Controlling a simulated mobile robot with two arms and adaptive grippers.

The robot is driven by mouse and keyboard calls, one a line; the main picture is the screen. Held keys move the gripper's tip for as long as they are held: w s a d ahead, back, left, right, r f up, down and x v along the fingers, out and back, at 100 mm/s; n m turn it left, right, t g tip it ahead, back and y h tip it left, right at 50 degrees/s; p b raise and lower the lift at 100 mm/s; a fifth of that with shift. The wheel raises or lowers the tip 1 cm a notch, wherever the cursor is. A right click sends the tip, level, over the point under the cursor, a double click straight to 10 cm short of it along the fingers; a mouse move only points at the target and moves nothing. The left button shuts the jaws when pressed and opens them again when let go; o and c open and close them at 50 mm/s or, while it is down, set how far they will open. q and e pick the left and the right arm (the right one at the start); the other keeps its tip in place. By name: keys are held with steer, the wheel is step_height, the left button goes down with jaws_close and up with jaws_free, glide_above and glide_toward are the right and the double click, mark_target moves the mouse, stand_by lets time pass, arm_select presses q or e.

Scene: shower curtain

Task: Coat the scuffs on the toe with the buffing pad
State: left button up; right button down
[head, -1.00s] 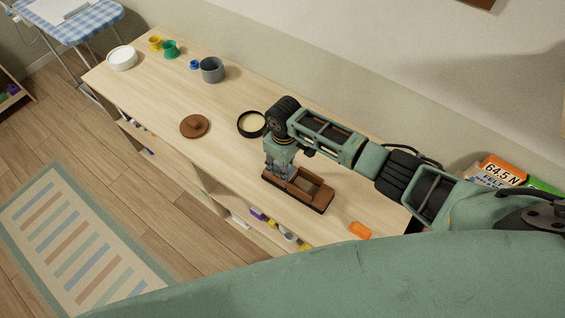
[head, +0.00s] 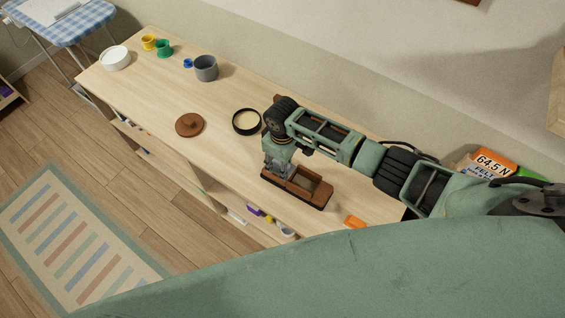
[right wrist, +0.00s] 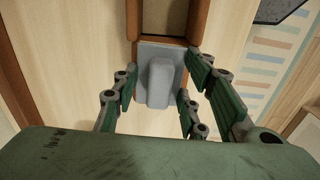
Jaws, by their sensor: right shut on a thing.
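The brown shoe (head: 314,190) lies on the wooden bench, its open top facing up. My right gripper (head: 276,173) points down over the shoe's left end in the head view. The pad hides the toe surface, so scuffs cannot be seen. Whether the pad touches the leather is unclear. My left gripper is not in view.
An open black tin with cream contents (head: 246,122) and a round brown lid (head: 190,125) lie left of the shoe. A grey cup (head: 206,68), small coloured cups and a white bowl (head: 116,58) stand farther off. An orange item (head: 355,222) lies near the front edge.

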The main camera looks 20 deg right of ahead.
steer(key=shift+w+a+f+b, duration=0.1)
steer(key=shift+w+a+b, duration=0.95)
steer(key=shift+w, duration=0.25)
steer(key=shift+w+a, duration=0.25)
steer(key=shift+w, duration=0.1)
steer(key=shift+w+b, duration=0.1)
steer(key=shift+b, duration=0.2)
steer(key=w+a+b, duration=0.1)
steer(key=w+b, duration=0.1)
steer(key=shift+a+f+b, duration=0.15)
steer(key=shift+a+b, duration=0.2)
steer(key=shift+w+a+b, duration=0.35)
steer(key=shift+w, duration=0.15)
steer(key=shift+r, duration=0.3)
